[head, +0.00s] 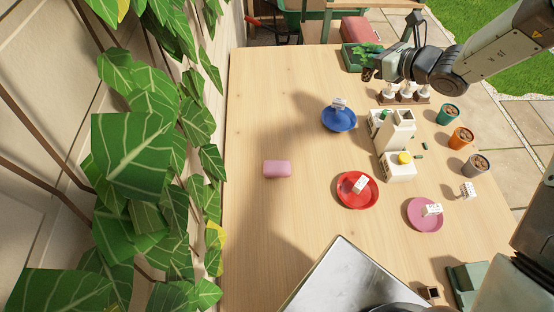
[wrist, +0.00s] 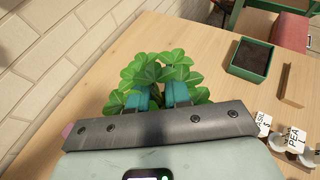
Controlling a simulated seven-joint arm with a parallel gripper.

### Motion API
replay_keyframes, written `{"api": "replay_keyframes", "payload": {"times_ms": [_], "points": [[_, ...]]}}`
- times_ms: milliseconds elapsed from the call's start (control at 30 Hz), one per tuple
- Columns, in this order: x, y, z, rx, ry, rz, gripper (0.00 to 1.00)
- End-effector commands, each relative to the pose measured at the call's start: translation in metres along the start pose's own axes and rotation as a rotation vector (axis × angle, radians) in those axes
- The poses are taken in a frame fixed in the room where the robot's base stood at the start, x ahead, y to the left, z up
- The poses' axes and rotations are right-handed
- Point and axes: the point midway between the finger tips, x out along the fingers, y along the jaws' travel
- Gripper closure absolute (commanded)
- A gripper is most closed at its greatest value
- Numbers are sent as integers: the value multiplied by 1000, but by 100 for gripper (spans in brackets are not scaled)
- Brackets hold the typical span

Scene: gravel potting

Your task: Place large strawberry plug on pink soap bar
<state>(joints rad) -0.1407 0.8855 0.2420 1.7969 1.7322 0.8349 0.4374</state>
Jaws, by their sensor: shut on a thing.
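The pink soap bar (head: 277,169) lies flat on the left-middle of the wooden table, with bare wood around it. A little of something pink, perhaps the soap, shows beside my gripper in the wrist view (wrist: 67,130). The strawberry plug has green leaves (wrist: 150,72) and a dark soil plug (head: 367,74). My gripper (wrist: 160,97) is shut on the plug, its teal fingers among the leaves. In the head view my gripper (head: 378,67) is at the far right end of the table, well away from the soap. The fingers hide most of the plug in the wrist view.
A green tray (wrist: 232,66) stands near the plug. Blue (head: 339,119), red (head: 357,190) and pink (head: 425,214) saucers hold white labelled blocks. White bottles (head: 397,130), a dark rack (head: 388,99) and several small pots (head: 460,138) fill the right side. The table's left side is clear.

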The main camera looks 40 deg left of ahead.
Motion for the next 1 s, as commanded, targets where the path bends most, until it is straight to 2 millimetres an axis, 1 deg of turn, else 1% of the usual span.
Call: {"api": "replay_keyframes", "payload": {"times_ms": [33, 67, 100, 167, 200, 267, 300, 400, 467, 600, 767, 800, 1000], "points": [[10, 29, 5, -33, 0, 78, 100], [14, 45, 7, -52, -2, 124, 100], [19, 66, 9, -78, -2, 183, 100], [24, 98, 13, -117, -5, 276, 100], [26, 120, 15, -141, -6, 338, 100], [27, 152, 16, -177, -9, 431, 100], [27, 172, 17, -200, -11, 490, 100], [23, 214, 18, -248, -16, 618, 100], [19, 235, 18, -271, -18, 684, 100], [10, 270, 16, -311, -22, 800, 100], [0, 298, 15, -344, -25, 897, 100], [5, 296, 6, -337, -24, 890, 100], [17, 295, -20, -336, -25, 886, 100]]}}
